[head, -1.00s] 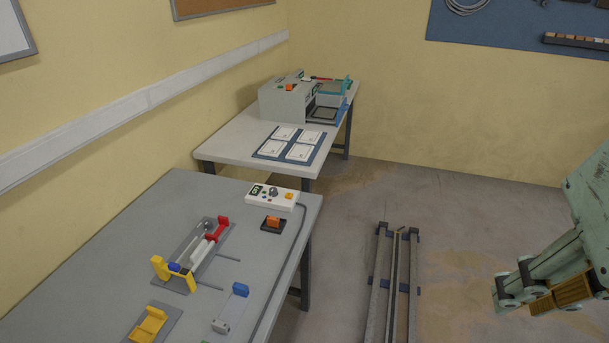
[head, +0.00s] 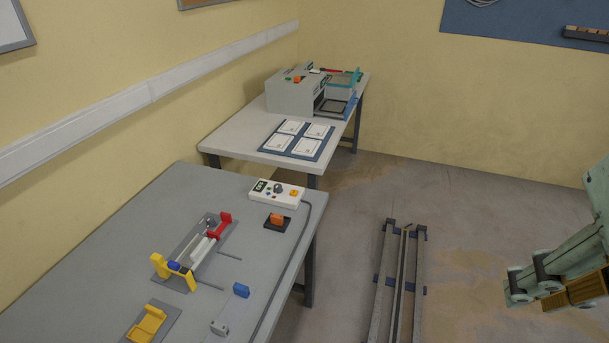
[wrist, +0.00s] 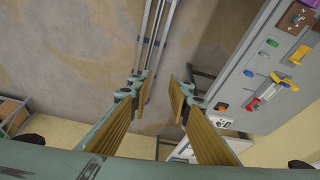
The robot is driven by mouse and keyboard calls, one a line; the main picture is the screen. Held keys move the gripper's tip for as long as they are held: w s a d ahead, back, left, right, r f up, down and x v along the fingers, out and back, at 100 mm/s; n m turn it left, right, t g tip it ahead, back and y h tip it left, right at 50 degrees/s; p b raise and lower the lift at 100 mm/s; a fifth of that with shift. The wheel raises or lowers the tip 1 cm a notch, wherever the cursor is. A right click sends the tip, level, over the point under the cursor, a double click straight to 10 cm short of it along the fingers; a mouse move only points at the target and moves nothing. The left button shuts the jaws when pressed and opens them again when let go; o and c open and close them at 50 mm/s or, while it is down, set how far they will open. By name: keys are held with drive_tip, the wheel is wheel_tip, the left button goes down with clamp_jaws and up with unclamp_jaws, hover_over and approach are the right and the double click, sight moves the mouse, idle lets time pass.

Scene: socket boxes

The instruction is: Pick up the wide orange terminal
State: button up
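An orange block (head: 277,218) stands in a small black holder (head: 273,227) near the right edge of the near grey table (head: 165,225). It is the orange piece that best fits the wide orange terminal, but its width is hard to judge. My gripper (head: 560,292) is at the right edge of the head view, over the floor and well away from the table. In the wrist view my gripper (wrist: 161,88) is open, with a clear gap and nothing between its fingers.
A fixture with a red clamp (head: 218,225) and yellow parts lies to the left. A yellow tray (head: 147,324) is at the front. Floor rails (head: 390,275) run between table and arm. A grey machine (head: 292,92) stands on the far table.

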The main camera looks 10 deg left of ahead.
drive_tip(key=w+a+r+n+g, duration=0.1)
drive_tip(key=w+a+n, duration=0.15)
drive_tip(key=w, duration=0.65)
drive_tip(key=w+a+r+n, duration=0.2)
drive_tip(key=w+a, duration=0.2)
drive_tip(key=w, duration=0.4)
drive_tip(key=n+g+p, duration=0.1)
drive_tip(key=n+g, duration=0.2)
drive_tip(key=n, duration=0.9)
hover_over(276, 216)
wheel_tip(276, 216, down, 33)
drive_tip(key=shift+w+f, duration=0.15)
drive_tip(key=shift+f, duration=0.05)
drive_tip(key=shift+f, duration=4.3)
